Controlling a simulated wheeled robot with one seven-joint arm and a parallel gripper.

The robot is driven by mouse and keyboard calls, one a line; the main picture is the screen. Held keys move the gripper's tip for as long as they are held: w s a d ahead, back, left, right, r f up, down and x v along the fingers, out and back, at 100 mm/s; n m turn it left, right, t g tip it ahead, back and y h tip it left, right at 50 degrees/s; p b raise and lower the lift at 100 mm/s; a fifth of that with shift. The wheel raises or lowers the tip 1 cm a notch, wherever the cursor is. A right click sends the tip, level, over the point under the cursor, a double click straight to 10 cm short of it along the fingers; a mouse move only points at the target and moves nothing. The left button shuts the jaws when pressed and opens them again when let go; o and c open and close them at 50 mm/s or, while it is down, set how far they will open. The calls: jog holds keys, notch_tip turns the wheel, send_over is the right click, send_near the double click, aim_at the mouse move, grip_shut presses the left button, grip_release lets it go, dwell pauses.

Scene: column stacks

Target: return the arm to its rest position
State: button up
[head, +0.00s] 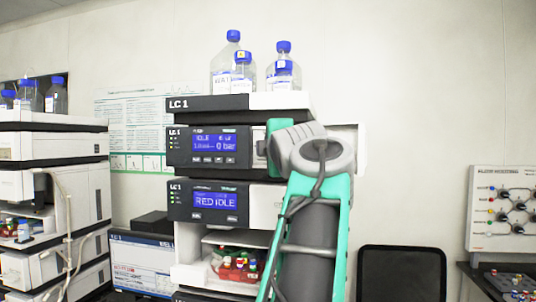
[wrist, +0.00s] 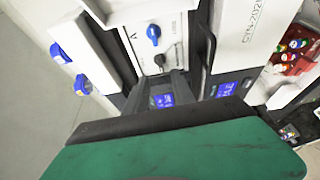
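My arm rises from the bottom of the head view in front of the LC 1 column stack (head: 215,173). Its grey wrist joint and teal parts cover the right side of the stack's upper modules. My gripper (wrist: 172,88) shows only in part in the wrist view, as dark grey pieces beyond a large teal and black part of my own arm end. It is close to the module fronts; I cannot tell whether it touches them. Its fingertips are not clear, and I see nothing held. In the head view the gripper is mostly hidden behind the wrist.
Bottles with blue caps (head: 233,65) stand on the stack. Capped vials (head: 235,262) sit in its lower bay. Another instrument stack (head: 50,185) is at the left. A dark chair back or screen (head: 401,274) is right of my arm; the wall above it is bare.

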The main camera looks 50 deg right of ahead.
jog(key=shift+s+a, duration=0.15)
